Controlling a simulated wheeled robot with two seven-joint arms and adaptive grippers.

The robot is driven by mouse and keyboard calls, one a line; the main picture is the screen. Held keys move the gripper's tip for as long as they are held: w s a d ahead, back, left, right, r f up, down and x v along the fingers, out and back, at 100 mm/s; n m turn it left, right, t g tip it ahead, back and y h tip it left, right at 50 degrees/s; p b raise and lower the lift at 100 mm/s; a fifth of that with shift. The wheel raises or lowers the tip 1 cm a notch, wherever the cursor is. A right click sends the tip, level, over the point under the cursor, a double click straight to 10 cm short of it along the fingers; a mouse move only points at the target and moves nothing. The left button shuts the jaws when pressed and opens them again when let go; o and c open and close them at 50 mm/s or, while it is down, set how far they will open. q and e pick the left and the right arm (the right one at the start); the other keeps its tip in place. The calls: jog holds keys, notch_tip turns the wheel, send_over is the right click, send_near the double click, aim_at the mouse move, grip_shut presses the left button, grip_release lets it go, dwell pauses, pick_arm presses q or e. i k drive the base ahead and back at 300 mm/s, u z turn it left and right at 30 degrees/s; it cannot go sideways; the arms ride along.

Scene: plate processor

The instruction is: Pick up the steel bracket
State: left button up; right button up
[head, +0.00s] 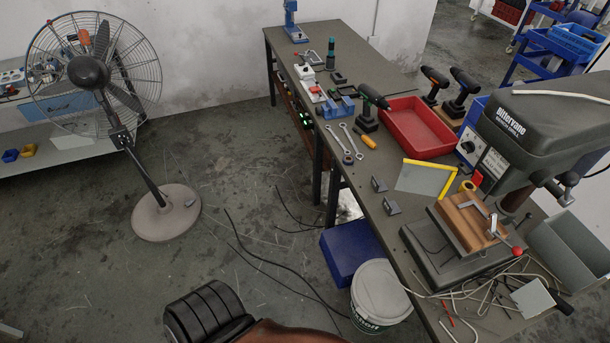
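Two small dark grey angled metal pieces lie on the workbench (352,205) near its left edge. The farther metal piece (378,184) and the nearer metal piece (391,207) look like brackets; I cannot tell which one is the steel bracket. Both stand apart from each other, left of a grey plate with a yellow edge (424,180). Neither of my grippers is in view.
A drill press (545,125) stands at the bench's right, with a wooden block (468,220) by its base. A red tray (418,127), drills, wrenches and cables crowd the bench. A white bucket (380,294), blue bin (350,254) and standing fan (165,211) are on the floor.

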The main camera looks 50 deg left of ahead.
aim_at(380, 183)
jog(key=u, duration=0.8)
jog(key=i, duration=0.55)
